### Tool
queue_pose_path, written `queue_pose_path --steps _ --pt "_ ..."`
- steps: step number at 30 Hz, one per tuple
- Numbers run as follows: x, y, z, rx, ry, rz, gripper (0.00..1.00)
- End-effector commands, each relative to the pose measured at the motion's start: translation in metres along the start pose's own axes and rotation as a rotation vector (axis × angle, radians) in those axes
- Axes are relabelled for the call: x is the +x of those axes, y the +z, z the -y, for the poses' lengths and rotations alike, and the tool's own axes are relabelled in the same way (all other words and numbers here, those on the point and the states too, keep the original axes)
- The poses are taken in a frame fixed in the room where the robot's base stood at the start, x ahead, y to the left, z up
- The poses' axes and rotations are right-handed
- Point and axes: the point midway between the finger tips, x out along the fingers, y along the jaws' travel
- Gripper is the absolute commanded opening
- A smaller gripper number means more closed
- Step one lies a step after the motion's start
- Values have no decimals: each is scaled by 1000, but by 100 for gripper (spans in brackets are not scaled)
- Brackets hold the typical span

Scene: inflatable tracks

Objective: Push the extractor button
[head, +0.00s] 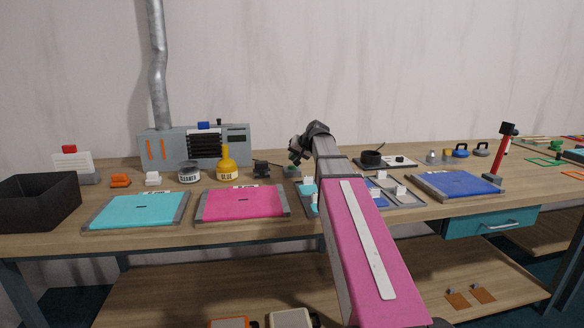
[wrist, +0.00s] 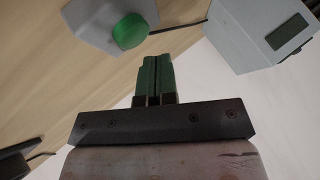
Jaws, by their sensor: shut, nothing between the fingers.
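The extractor button is a round green knob (wrist: 130,31) on a grey base (wrist: 96,22), with a black cable running from it, in the wrist view. In the head view the green button (head: 291,168) is small on the table, just below my gripper (head: 295,158). My gripper's green fingers (wrist: 156,60) are shut and empty. In the wrist view their tips are close to the button, slightly below and right of it; I see no contact. The extractor (head: 172,146) is a grey box with a metal duct at the back; its corner with a display shows in the wrist view (wrist: 272,40).
Left of the button stand a small black object (head: 261,168), a yellow glue bottle (head: 227,163) and a cleaner jar (head: 189,173). A pink mat (head: 241,203) lies in front.

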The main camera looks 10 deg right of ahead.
Motion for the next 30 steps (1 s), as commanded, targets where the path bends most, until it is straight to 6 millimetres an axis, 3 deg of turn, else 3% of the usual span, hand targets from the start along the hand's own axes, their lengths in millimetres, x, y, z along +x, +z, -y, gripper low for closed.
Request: queue_pose_path --steps 22,30 --pt "-39 -29 28 -1 0 -1 0" --pt "-42 -30 30 1 0 0 0"
